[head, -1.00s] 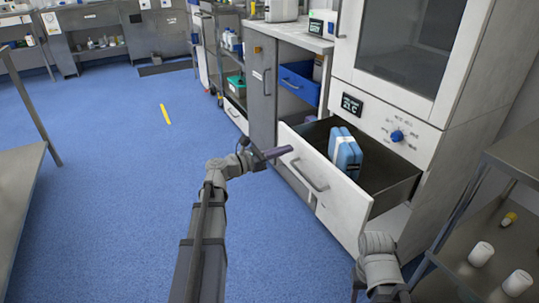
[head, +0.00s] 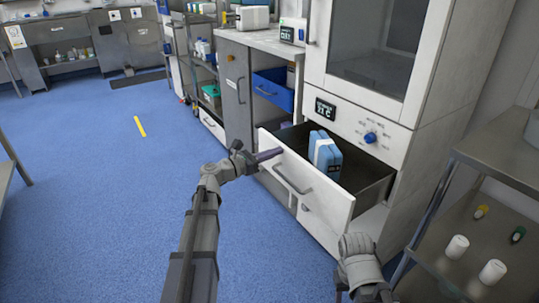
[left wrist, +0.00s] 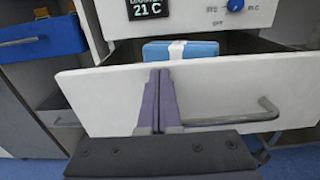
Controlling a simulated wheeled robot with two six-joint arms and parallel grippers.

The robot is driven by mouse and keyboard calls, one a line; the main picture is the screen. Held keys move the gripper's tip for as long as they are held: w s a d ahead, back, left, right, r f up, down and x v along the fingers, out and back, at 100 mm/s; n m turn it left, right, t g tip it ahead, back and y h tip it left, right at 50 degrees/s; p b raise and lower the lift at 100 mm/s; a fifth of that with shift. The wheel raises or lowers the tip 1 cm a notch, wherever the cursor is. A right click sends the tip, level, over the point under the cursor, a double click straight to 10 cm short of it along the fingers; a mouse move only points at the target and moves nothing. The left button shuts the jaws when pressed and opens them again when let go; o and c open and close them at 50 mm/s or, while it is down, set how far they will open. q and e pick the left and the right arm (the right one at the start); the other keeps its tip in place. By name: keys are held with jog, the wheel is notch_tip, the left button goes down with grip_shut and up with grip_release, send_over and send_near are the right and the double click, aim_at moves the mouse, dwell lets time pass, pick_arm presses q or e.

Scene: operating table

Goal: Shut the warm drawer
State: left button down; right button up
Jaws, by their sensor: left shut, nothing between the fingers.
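The warm drawer (head: 305,185) stands open below the glass-doored cabinet, with a white front and a grey bar handle (head: 292,180). A blue pack with a white band (head: 325,155) stands inside it and also shows over the drawer's front in the left wrist view (left wrist: 195,50). My left gripper (head: 276,153) is shut and empty, its purple fingers (left wrist: 160,80) pointing at the drawer front, left of the handle in the wrist view. I cannot tell whether they touch it. My right arm is at the lower right; its gripper does not show.
A display reading 21 C (head: 325,109) and a blue knob (head: 370,137) are above the drawer. A blue open bin (head: 272,90) sits in the neighbouring cabinet. A steel shelf unit (head: 500,170) with small bottles stands at right.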

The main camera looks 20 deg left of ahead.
aim_at(323, 134)
pick_arm(q)
jog(key=x, duration=2)
jog(key=shift+w+d, duration=0.2)
jog(key=shift+w, duration=0.1)
jog(key=shift+w+d+r, duration=0.1)
jog(key=shift+w+d, duration=0.05)
jog(key=shift+w, duration=0.1)
jog(key=shift+w, duration=0.1)
